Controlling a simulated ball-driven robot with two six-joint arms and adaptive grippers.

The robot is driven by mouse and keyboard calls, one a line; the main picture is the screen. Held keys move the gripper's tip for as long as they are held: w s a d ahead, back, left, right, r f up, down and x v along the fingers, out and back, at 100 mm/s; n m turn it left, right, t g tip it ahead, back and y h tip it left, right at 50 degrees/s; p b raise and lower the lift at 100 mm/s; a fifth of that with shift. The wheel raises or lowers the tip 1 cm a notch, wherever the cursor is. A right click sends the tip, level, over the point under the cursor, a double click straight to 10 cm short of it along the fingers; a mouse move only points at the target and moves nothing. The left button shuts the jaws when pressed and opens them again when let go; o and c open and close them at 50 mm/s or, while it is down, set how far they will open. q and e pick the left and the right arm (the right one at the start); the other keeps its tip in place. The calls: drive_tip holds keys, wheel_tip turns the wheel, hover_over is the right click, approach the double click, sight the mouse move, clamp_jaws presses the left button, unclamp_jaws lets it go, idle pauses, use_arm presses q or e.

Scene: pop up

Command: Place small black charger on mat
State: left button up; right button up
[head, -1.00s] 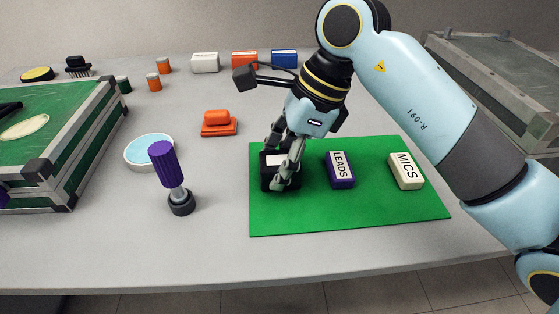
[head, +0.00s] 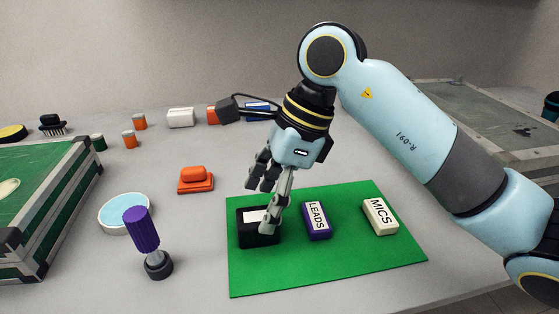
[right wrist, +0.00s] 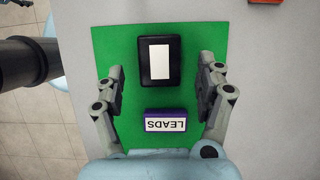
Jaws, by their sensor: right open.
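The small black charger (head: 257,236), a dark block with a blank white label, rests on the left part of the green mat (head: 330,262). In the right wrist view the charger (right wrist: 160,61) lies flat on the mat (right wrist: 110,45), beyond and between the spread fingers. My right gripper (head: 264,209) is open and just above the charger, partly covering it in the head view. In the right wrist view its fingertips (right wrist: 161,72) stand apart from the charger on both sides. My left gripper is not in view.
The purple LEADS box (head: 317,221) and white MICS box (head: 380,217) sit on the mat to the right. A purple-handled tool (head: 146,235), a blue round dish (head: 127,212) and an orange block (head: 195,181) are left of the mat. A green case (head: 45,190) stands far left.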

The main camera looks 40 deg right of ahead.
drive_tip(key=p+v, duration=0.1)
drive_tip(key=v, duration=0.7)
drive_tip(key=shift+s+f, duration=0.1)
